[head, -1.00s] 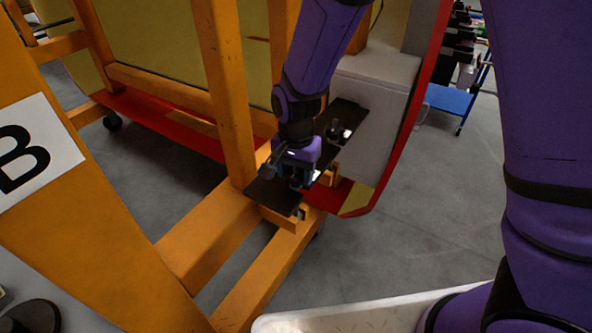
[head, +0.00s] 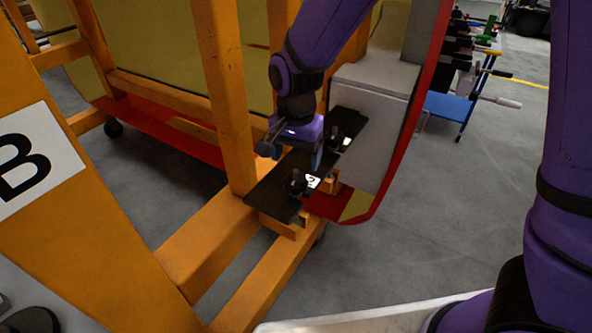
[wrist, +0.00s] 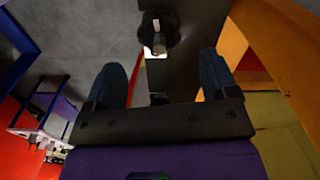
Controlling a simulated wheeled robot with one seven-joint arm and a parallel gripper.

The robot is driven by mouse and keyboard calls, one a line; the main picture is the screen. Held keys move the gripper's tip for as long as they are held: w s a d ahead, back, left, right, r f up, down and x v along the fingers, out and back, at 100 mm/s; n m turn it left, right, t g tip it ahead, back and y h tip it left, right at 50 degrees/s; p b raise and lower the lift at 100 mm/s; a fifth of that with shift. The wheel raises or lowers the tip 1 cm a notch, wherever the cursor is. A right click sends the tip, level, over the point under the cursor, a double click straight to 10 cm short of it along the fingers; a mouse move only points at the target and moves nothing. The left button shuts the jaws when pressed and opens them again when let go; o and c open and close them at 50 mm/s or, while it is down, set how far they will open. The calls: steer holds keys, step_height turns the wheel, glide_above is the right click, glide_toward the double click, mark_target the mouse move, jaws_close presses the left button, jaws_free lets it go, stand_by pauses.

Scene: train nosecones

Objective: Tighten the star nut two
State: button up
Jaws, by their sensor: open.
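A dark plate (head: 271,200) lies across the end of the orange frame, bearing two black star nuts on upright studs. The nearer star nut (head: 297,185) stands clear in the head view. The farther star nut (head: 334,139) is right of my gripper. I cannot tell which one is star nut two. My gripper (head: 318,158) is above the plate between them, its fingers partly hidden. In the wrist view, my gripper (wrist: 161,70) is open and empty, and a star nut (wrist: 154,35) with a pale stud lies ahead of the gap between the fingers.
White labels (head: 313,181) lie on the plate. An orange upright post (head: 224,95) stands close left of my arm. A pale box (head: 372,125) and the red-edged nosecone panel (head: 408,130) are close on the right. A blue tool cart (head: 452,108) stands behind; the floor right is clear.

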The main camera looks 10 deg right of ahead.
steer(key=shift+r, duration=2)
steer(key=shift+d+r, duration=0.15)
steer(key=shift+d, duration=0.05)
steer(key=s+d+r+n+t+y, duration=0.1)
steer(key=s+d+r, duration=0.2)
steer(key=d+r, duration=0.35)
steer(key=s+d+r+n+t, duration=0.1)
steer(key=s+d+r, duration=0.1)
steer(key=d+r, duration=0.45)
steer(key=s+d+r+n+t+h, duration=0.1)
steer(key=s+d+r+n+t, duration=0.2)
steer(key=s+d, duration=0.8)
steer(key=shift+s+r+n, duration=0.3)
steer(key=shift+s+r, duration=0.4)
steer(key=shift+s, duration=0.55)
